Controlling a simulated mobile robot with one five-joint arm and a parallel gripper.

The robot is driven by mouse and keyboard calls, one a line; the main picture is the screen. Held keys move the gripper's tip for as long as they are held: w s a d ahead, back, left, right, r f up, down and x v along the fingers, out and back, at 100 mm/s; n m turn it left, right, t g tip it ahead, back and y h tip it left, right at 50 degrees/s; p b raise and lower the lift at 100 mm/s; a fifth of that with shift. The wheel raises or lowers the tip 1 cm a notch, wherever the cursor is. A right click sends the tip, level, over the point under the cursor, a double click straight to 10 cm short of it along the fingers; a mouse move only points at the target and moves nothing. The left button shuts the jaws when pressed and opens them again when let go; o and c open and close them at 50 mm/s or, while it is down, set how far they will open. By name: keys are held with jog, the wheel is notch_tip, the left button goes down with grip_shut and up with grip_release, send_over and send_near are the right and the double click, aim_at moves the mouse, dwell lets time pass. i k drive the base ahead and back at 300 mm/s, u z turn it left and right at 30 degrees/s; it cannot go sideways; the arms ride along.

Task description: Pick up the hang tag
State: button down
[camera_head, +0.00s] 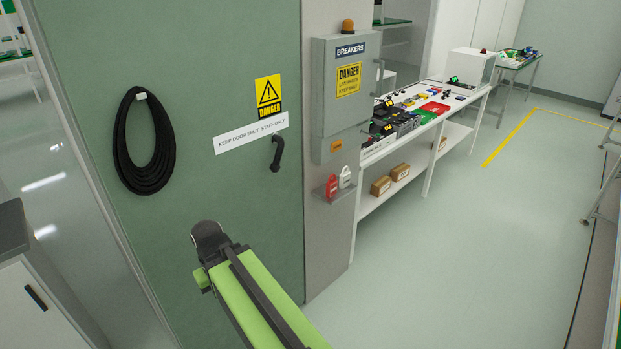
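Two small tag-like pieces stand on a small grey ledge (335,197) below the breaker box. One is red (331,187) with light marks on it. The other is white (345,178) and stands just to its right, slightly farther back. Both look upright with a narrow top. They are too small for me to tell which is the hang tag. My green and black arm rises from the bottom edge and ends in a dark joint, left of and below the ledge in the picture. No gripper fingers show.
A grey breaker box (345,85) hangs above the ledge. A green door (215,190) with a dark handle (278,154) and a black cable coil (146,142) is at left. A white workbench (425,112) stands behind. The floor (450,250) at right is clear.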

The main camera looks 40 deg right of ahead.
aim_at(331, 185)
jog(key=z, duration=0.9)
jog(key=i, duration=0.75)
jog(key=u, duration=1.15)
